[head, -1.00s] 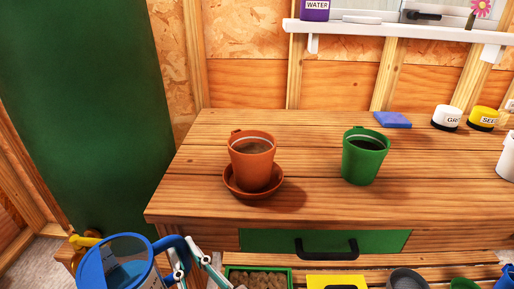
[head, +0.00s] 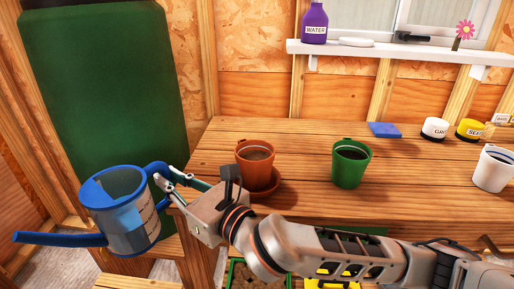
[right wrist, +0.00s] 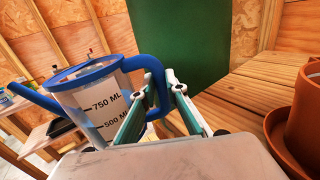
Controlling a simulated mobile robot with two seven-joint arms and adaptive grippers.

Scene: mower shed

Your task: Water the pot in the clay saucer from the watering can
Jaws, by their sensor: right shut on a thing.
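The blue watering can (head: 128,212) hangs in the air left of the bench, roughly upright, its spout pointing left. My right gripper (head: 168,178) is shut on its blue handle. In the right wrist view the can (right wrist: 95,105) shows clear walls with 750 ML and 500 ML marks, and the fingers (right wrist: 158,100) close on the handle. The terracotta pot (head: 255,158), with dark contents, stands in the clay saucer (head: 274,184) on the bench, right of the can. My right wrist partly covers the saucer. The left gripper is out of view.
A green pot (head: 350,165) stands right of the terracotta pot, and a white container (head: 493,168) is further right. A blue item (head: 384,130) and two lidded tubs lie behind. A purple WATER bottle (head: 314,22) stands on the shelf. A tall green panel is at left.

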